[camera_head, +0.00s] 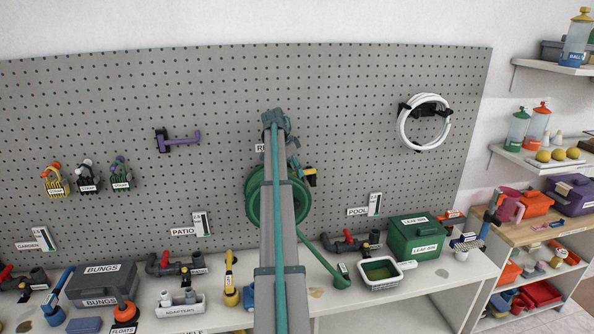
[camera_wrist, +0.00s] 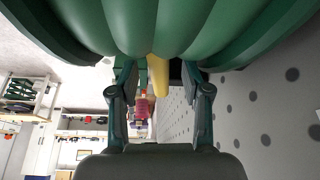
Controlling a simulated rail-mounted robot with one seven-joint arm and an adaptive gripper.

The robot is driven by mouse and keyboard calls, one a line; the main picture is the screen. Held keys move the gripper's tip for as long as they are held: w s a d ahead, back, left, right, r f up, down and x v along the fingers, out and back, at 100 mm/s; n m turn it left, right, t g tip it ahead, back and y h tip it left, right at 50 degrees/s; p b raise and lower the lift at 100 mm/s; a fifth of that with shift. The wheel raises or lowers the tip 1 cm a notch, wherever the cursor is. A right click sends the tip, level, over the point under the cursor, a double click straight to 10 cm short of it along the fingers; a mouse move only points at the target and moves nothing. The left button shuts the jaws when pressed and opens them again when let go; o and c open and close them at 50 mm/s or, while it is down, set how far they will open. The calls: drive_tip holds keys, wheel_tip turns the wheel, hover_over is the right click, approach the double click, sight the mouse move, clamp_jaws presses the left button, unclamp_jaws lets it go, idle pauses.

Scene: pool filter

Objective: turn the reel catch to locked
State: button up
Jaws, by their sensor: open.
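The green hose reel (camera_head: 301,207) hangs on the pegboard, its middle hidden behind my arm in the head view. A small yellow and black part (camera_head: 311,179), likely the reel catch, shows at its upper right. In the wrist view the green coils of the reel (camera_wrist: 160,25) fill the top, and the yellow catch (camera_wrist: 159,75) points down between my fingers. My gripper (camera_wrist: 158,78) is open, with one finger on each side of the yellow catch. Gaps seem to show on both sides; I cannot tell its depth relative to the fingertips.
The grey pegboard (camera_head: 355,120) stands close beside my gripper. A bench below holds valves, a green leaf bin (camera_head: 415,238) and a white basket (camera_head: 383,271).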

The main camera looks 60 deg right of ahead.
drive_tip(key=v, duration=1.1)
drive_tip(key=shift+r, duration=0.35)
